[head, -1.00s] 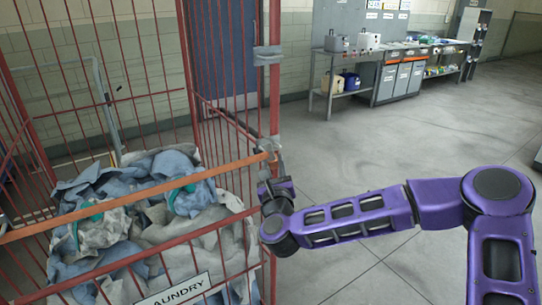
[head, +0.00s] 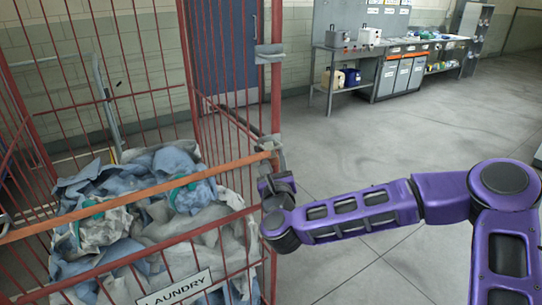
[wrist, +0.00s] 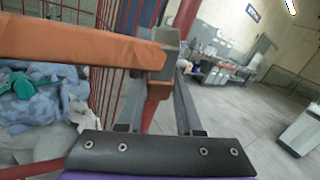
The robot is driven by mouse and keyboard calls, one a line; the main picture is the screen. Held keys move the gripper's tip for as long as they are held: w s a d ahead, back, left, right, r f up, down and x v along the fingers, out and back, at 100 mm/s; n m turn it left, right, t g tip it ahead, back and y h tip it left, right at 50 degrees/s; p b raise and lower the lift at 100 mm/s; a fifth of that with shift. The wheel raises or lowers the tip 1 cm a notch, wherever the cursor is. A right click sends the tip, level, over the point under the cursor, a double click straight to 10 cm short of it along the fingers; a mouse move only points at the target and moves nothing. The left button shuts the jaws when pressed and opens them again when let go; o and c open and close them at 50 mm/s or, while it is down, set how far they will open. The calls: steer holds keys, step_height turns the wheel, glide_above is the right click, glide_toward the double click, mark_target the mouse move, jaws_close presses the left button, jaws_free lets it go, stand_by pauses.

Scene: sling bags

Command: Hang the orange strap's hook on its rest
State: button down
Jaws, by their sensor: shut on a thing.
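The orange strap (head: 140,195) runs across the front of the red cage from the left edge to the right corner post. Its right end also shows in the wrist view (wrist: 75,42), with a grey metal hook piece (wrist: 168,45) at its tip. My gripper (head: 276,160) is at that end, close beside the corner post (head: 275,95). In the wrist view my gripper (wrist: 166,68) is shut on the grey hook piece, between its two fingers. A grey bracket (head: 270,53) sits higher on the post. I cannot tell which fitting is the hook's rest, or whether the hook touches the post.
The cage holds blue and grey laundry (head: 150,215) and carries a LAUNDRY sign (head: 175,291). A lower red bar (head: 140,258) crosses its front. A steel workbench (head: 385,50) stands at the back right. The floor (head: 380,140) right of the cage is clear.

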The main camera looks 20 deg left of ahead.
mark_target(277, 162)
steer(key=shift+s+d+r, duration=0.3)
steer(key=shift+s+d, duration=0.2)
steer(key=shift+d, duration=0.05)
steer(key=shift+s+d+f+b, duration=0.4)
steer(key=shift+s+f+b, duration=0.25)
steer(key=shift+s+f, duration=0.2)
steer(key=shift+s+d+f+b, duration=0.25)
steer(key=shift+s, duration=0.25)
steer(key=shift+s+d+f+b, duration=0.2)
steer(key=shift+s+f, duration=0.1)
steer(key=shift+s, duration=0.2)
steer(key=shift+s+d+f+b, duration=0.25)
steer(key=shift+s, duration=0.25)
